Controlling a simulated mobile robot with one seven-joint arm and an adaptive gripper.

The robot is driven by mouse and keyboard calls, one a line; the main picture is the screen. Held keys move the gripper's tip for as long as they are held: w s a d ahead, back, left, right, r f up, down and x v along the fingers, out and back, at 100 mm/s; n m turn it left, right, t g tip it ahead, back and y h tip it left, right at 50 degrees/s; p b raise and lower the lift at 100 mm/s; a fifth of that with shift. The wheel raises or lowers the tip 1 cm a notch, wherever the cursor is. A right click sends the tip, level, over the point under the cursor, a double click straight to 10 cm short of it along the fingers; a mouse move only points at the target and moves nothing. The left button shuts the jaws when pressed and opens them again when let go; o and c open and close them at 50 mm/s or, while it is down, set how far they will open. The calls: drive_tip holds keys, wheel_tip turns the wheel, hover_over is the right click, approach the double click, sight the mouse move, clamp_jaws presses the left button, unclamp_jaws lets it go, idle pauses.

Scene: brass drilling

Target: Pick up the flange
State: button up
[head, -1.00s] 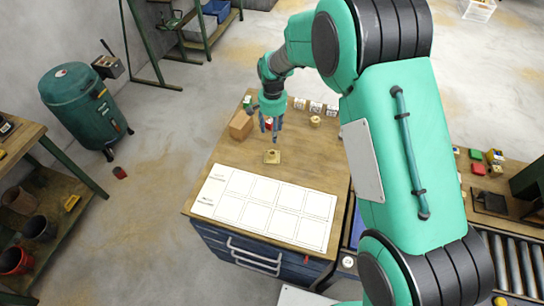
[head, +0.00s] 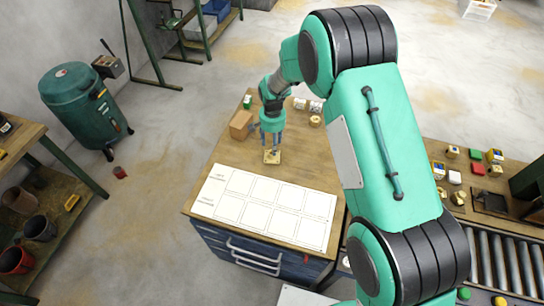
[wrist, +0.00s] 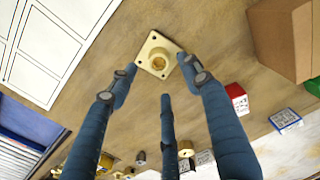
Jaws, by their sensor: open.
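The flange (head: 272,157) is a brass square plate with a round raised hub and corner holes. It lies flat on the wooden bench top (head: 230,158), just behind the white grid sheet. In the wrist view the flange (wrist: 159,55) shows at upper middle, between and just beyond my fingertips. My gripper (head: 272,143) is above it, pointing down, with its blue fingers spread and nothing between them. In the wrist view my gripper (wrist: 157,75) shows its three fingers apart. I cannot tell whether any finger touches the flange.
The white grid sheet (head: 262,207) covers the bench front. A cardboard box (head: 241,124) stands to the left of my gripper. In the wrist view a red box (wrist: 237,98) and a blue-edged box (wrist: 285,119) lie nearby. A brass part (head: 315,121) stands behind right.

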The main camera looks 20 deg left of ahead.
drive_tip(key=shift+f, duration=0.1)
drive_tip(key=shift+s+f, duration=0.15)
drive_tip(key=shift+f, duration=2.35)
drive_tip(key=shift+c, duration=0.3)
clamp_jaws()
